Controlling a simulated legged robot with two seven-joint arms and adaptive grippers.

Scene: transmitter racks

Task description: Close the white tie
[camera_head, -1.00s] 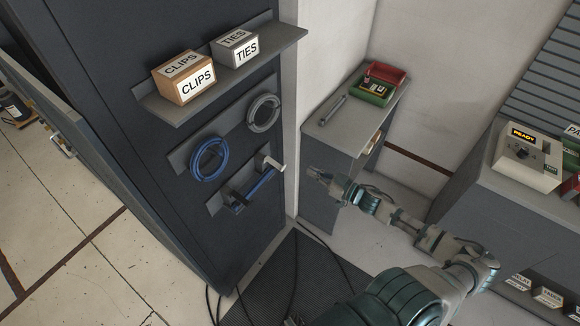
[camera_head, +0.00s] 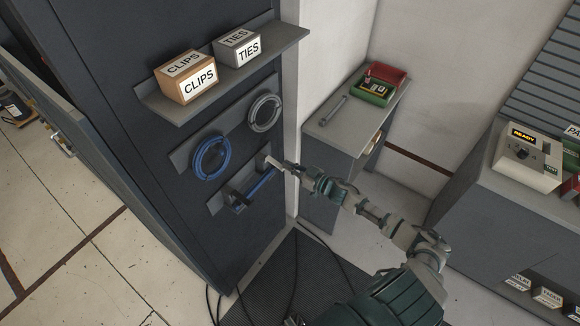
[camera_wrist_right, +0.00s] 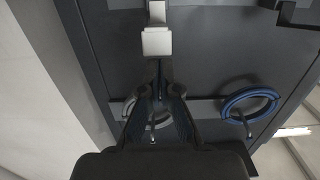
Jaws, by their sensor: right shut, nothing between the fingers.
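The white tie (camera_head: 272,162) is a small pale strap at the upper right end of the lower bracket on the dark cabinet door. In the right wrist view the white tie (camera_wrist_right: 156,41) shows as a pale block on a narrow band, just past my fingertips. My right gripper (camera_head: 289,165) is shut and empty, its tips right beside the tie; I cannot tell whether they touch it. It also shows in the right wrist view (camera_wrist_right: 159,82), fingers together. The tips partly cover the tie in the head view. My left gripper is not in view.
Above hang a blue coil (camera_head: 210,158) and a grey coil (camera_head: 265,112). A shelf (camera_head: 290,38) holds CLIPS (camera_head: 187,78) and TIES (camera_head: 238,47) boxes. A low cabinet (camera_head: 330,165) stands right.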

